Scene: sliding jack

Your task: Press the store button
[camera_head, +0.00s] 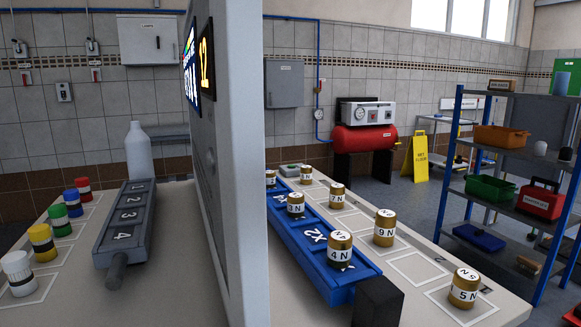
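No button marked store can be made out. A tall pale grey panel (240,200) stands upright across the middle, seen nearly edge-on. Lit displays (200,62) with yellow digits sit high on its left face, too oblique to read fully. A small faint round feature (210,158) shows lower on that face; I cannot tell whether it is a button. My gripper is not in view.
Left of the panel, a grey numbered tray (125,217) lies beside several coloured-lid jars (43,243). On the right, a blue tray (318,245) with a black end block (378,302) holds gold weights (340,250). A shelf rack (510,190) stands far right.

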